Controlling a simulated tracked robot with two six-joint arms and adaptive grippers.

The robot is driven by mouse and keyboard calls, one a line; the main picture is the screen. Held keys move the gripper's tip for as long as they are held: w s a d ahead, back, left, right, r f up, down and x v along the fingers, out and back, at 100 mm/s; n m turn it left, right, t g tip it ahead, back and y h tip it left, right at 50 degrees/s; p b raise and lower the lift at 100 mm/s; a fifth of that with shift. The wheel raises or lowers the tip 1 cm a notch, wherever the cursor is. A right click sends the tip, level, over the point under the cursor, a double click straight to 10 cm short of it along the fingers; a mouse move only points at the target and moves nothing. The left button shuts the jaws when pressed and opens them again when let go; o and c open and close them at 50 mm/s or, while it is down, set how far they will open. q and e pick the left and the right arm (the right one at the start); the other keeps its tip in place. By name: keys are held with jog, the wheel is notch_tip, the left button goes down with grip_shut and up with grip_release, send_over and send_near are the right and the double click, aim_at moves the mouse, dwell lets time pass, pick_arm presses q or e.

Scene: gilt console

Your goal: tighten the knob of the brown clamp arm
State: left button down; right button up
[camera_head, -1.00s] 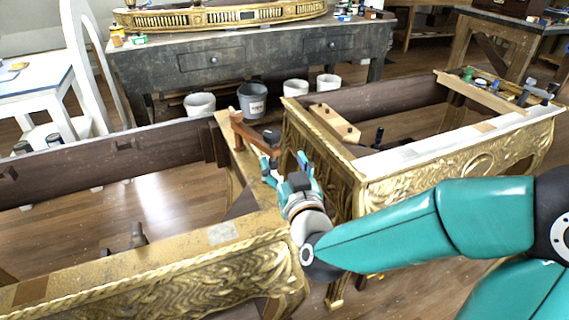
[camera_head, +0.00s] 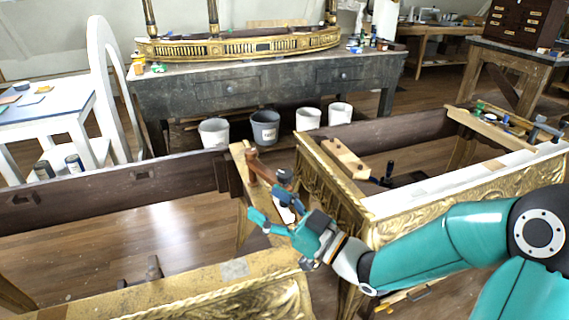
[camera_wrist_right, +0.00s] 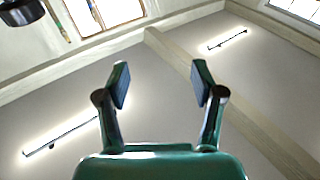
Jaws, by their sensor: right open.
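The brown clamp arm (camera_head: 262,170) stands on the end rail of the gilt console frame, in the middle of the head view. A dark knob (camera_head: 284,177) shows at its near right end. My right gripper (camera_head: 268,206) is just below and in front of the knob, its fingers spread and pointing up and left. I see no contact with the knob. In the right wrist view the two fingers (camera_wrist_right: 161,82) are apart with nothing between them. A dark round part (camera_wrist_right: 20,12) at the top left corner there may be the knob. My left gripper is out of view.
Gilt carved rails (camera_head: 215,292) run along the front left. A second gilt frame (camera_head: 335,190) with a wooden block (camera_head: 345,158) stands close on the right. Several buckets (camera_head: 265,127) stand under the grey bench (camera_head: 235,92) behind.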

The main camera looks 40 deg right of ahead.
aim_at(290, 179)
jog(key=s+d+f+m+g+h+p, duration=0.1)
jog(key=s+d+f+m+h+p, duration=0.15)
jog(key=d, duration=0.45)
jog(key=s+d+f+m+h+p, duration=0.1)
jog(key=s+d+f+h, duration=0.15)
jog(key=d, duration=0.45)
jog(key=shift+n, duration=0.25)
jog(key=w+a+p, duration=0.1)
jog(key=w, duration=0.4)
jog(key=w+a+p, duration=0.1)
jog(key=w, duration=0.5)
jog(key=w+p, duration=0.1)
jog(key=w, duration=0.4)
jog(key=shift+w+a+r, duration=0.25)
jog(key=shift+a+r, duration=0.05)
jog(key=shift+a, duration=0.1)
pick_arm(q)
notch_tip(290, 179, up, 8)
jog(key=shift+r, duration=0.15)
